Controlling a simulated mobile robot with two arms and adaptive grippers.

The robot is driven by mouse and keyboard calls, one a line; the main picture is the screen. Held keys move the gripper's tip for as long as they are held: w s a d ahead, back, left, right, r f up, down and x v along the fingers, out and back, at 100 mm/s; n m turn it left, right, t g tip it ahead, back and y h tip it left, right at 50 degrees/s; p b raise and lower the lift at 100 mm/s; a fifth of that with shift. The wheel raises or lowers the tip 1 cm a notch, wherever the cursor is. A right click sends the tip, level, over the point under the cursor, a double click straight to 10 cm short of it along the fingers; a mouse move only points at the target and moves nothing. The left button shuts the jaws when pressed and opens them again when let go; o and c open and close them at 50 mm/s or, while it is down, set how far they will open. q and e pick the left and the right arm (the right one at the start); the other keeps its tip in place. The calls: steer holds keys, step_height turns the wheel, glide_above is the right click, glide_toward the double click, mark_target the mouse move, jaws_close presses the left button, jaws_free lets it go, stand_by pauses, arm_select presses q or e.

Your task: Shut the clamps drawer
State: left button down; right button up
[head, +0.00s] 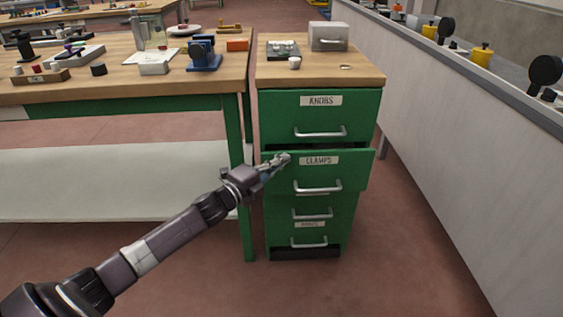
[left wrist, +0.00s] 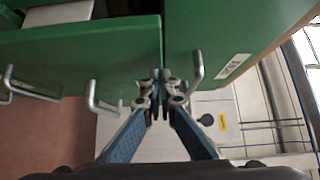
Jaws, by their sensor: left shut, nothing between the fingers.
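The clamps drawer (head: 345,172) is the second one down in the green cabinet. It stands out from the cabinet, with a dark gap above its front. Its metal handle (head: 318,187) is free. My left gripper (head: 284,160) is shut and empty at the upper left part of the drawer front, left of the label; I cannot tell whether it touches. In the left wrist view the shut fingers (left wrist: 160,84) are close to the edge of a green drawer front (left wrist: 85,52), with handles on either side. My right gripper is not in view.
The knobs drawer (head: 350,103) above looks shut. More drawers are below. A workbench (head: 110,87) is at left; a long grey partition (head: 440,120) is at right. The floor in front is clear.

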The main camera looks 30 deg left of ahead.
arm_select(q)
steer(key=shift+w+a, duration=0.75)
steer(key=shift+w, duration=0.35)
steer(key=shift+s, duration=0.1)
